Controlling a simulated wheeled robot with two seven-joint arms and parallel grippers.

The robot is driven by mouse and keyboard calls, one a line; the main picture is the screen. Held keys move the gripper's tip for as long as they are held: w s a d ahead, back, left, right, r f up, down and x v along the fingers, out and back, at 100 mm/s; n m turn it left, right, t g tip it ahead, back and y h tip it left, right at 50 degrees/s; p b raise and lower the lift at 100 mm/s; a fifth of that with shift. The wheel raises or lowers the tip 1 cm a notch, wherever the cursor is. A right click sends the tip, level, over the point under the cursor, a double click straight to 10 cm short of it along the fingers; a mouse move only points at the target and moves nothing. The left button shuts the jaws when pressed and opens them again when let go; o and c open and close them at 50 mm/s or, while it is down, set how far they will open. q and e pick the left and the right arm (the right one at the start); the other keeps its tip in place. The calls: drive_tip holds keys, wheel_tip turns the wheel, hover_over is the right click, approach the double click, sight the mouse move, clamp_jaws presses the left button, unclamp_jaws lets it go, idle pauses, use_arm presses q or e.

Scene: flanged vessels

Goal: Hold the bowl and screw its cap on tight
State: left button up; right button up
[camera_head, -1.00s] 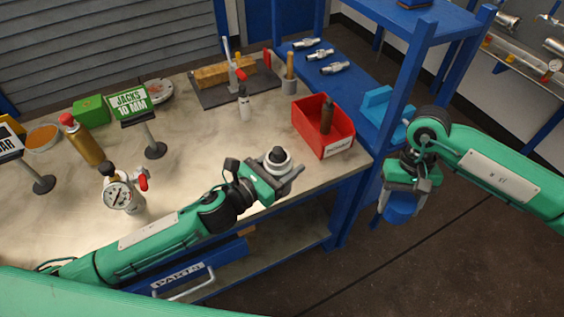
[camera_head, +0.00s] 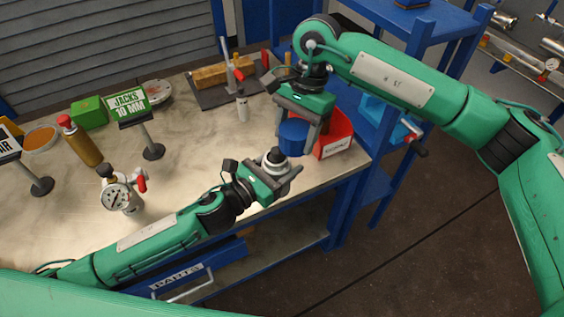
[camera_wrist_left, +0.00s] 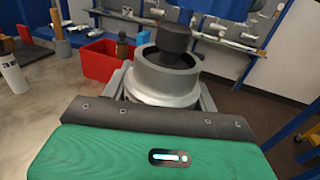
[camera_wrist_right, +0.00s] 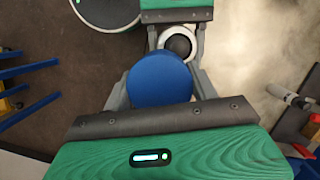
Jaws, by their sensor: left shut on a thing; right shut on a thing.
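The bowl (camera_head: 275,161) is a grey-white flanged vessel with a dark knob-like piece standing up in its middle. My left gripper (camera_head: 284,178) is shut on it at the table's front edge; the bowl fills the middle of the left wrist view (camera_wrist_left: 165,80). The cap (camera_head: 293,137) is a blue round piece. My right gripper (camera_head: 308,128) is shut on it, above and a little right of the bowl in the head view. In the right wrist view the cap (camera_wrist_right: 160,80) is apart from the bowl (camera_wrist_right: 178,42), which shows just beyond it. The cap's underside is hidden.
A red bin (camera_head: 334,140) stands behind the right gripper, partly hidden. A gauge (camera_head: 117,196) with a red-handled valve stands at left. Sign stands, a brown bottle (camera_head: 82,142) and a white bottle (camera_head: 242,105) are on the table. The table's middle is clear.

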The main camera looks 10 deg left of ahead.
sight(276, 150)
drive_tip(key=shift+m, duration=0.8)
drive_tip(key=a, duration=0.1)
drive_tip(key=a+r, duration=0.2)
drive_tip(key=a, duration=0.1)
drive_tip(key=shift+s, duration=0.35)
drive_tip(key=shift+d+f, duration=0.1)
drive_tip(key=shift+f, duration=1.85)
drive_tip(key=shift+f, duration=0.85)
drive_tip(key=shift+f, duration=0.55)
